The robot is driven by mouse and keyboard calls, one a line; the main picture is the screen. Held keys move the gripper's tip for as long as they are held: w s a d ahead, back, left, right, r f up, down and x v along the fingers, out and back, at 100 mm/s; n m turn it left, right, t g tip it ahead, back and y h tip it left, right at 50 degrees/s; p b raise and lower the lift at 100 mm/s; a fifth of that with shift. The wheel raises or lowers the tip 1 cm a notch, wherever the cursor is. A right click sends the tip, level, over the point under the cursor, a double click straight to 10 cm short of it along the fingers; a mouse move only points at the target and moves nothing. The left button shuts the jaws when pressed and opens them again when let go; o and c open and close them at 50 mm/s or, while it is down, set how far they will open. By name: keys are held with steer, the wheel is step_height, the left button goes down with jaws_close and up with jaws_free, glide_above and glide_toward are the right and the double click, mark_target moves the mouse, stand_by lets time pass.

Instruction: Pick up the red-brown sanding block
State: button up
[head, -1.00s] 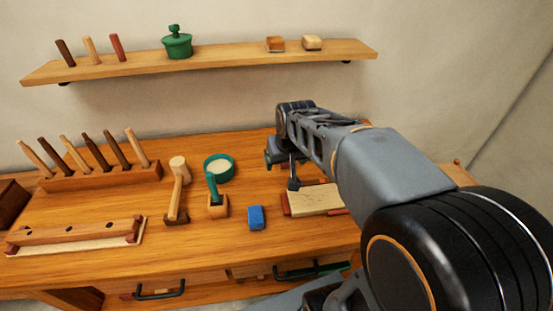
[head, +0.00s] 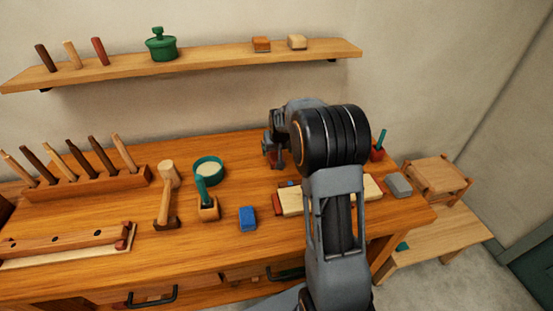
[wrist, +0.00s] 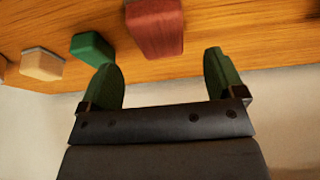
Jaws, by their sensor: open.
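The red-brown sanding block (wrist: 155,28) is at the top of the wrist view, on a wooden surface, just beyond my fingertips. My gripper (wrist: 159,60) is open and empty. Its two green fingers stand apart, with the block lined up roughly between them but not touching. In the head view, my gripper (head: 274,152) is over the back of the workbench (head: 120,255), largely behind my arm. I cannot make out the red-brown block there; my arm hides part of the bench.
Beside the block in the wrist view are a green block (wrist: 92,48) and a tan block (wrist: 42,64). In the head view, a blue block (head: 247,218), a pale board (head: 291,203) and a grey block (head: 398,186) lie on the bench. A shelf (head: 210,60) hangs above.

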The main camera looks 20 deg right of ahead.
mark_target(276, 155)
steer(key=shift+p+x, duration=0.55)
steer(key=shift+x, duration=2.3)
steer(key=shift+c, duration=0.4)
steer(key=c, duration=1)
steer(key=shift+o, duration=0.2)
steer(key=shift+r, duration=0.15)
steer(key=shift+r, duration=0.55)
steer(key=s+a+r+b, duration=0.2)
steer(key=s+a+r, duration=0.4)
steer(key=s+r, duration=0.5)
steer(key=shift+s+r+b, duration=0.3)
steer(key=shift+s+b, duration=0.1)
steer(key=shift+s, duration=0.35)
steer(key=shift+a, duration=0.15)
